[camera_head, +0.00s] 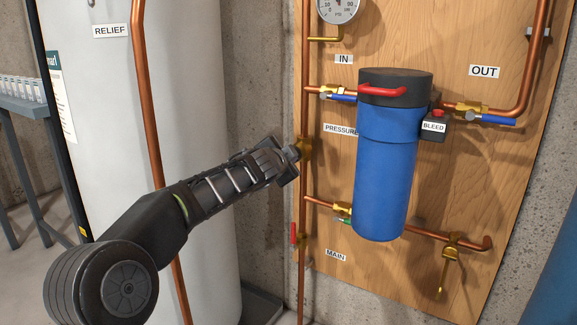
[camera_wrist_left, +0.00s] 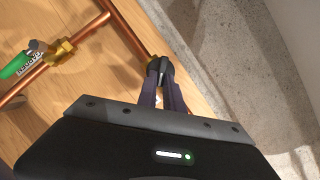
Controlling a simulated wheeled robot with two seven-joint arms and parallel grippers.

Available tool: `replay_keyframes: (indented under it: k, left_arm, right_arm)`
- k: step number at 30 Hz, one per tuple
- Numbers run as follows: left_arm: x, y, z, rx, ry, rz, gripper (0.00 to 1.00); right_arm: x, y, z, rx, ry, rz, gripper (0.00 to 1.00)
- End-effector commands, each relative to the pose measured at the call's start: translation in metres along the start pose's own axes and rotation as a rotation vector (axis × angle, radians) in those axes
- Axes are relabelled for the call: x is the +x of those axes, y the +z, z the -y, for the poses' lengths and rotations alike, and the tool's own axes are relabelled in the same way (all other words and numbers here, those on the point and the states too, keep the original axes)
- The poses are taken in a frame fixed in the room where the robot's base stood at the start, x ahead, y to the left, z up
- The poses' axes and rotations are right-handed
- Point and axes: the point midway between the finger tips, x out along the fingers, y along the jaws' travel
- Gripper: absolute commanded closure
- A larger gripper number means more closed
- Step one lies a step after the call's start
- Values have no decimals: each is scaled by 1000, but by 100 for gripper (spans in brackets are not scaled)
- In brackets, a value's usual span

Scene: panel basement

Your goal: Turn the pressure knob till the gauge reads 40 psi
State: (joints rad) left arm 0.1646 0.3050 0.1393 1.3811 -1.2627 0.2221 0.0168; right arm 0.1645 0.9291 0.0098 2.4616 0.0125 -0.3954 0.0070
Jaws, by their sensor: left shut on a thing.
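The brass pressure regulator (camera_head: 305,150) sits on the vertical pipe beside the PRESSURE label (camera_head: 340,130). My left gripper (camera_head: 290,154) reaches it from the left and is shut on the pressure knob. In the left wrist view the dark knob (camera_wrist_left: 158,66) sits between the tips of my left gripper (camera_wrist_left: 161,84), mostly hidden by them. My right gripper is out of view.
A blue filter housing (camera_head: 385,185) hangs right of the regulator. A red-handled MAIN valve (camera_head: 294,234) is below it. A white tank (camera_head: 90,150) with a copper pipe (camera_head: 146,100) stands at left, close behind my left arm. A BLEED button box (camera_head: 433,127) is at right.

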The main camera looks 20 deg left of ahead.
Motion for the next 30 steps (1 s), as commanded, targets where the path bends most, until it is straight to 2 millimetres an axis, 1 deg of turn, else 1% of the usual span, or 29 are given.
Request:
replay_keyframes:
  k: [10, 11, 18, 26, 30]
  left_arm:
    - [0, 1, -1, 3, 1, 3, 100]
    - [0, 1, -1, 2, 1, 3, 87]
    - [0, 0, 0, 2, 0, 2, 67]
    - [-1, 0, 0, 2, 0, 1, 67]
    - [-9, 0, 0, 3, 0, 0, 67]
  right_arm:
    - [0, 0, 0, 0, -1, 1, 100]
    - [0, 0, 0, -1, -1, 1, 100]
    - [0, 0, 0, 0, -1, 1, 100]
    - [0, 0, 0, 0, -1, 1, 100]
    - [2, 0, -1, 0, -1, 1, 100]
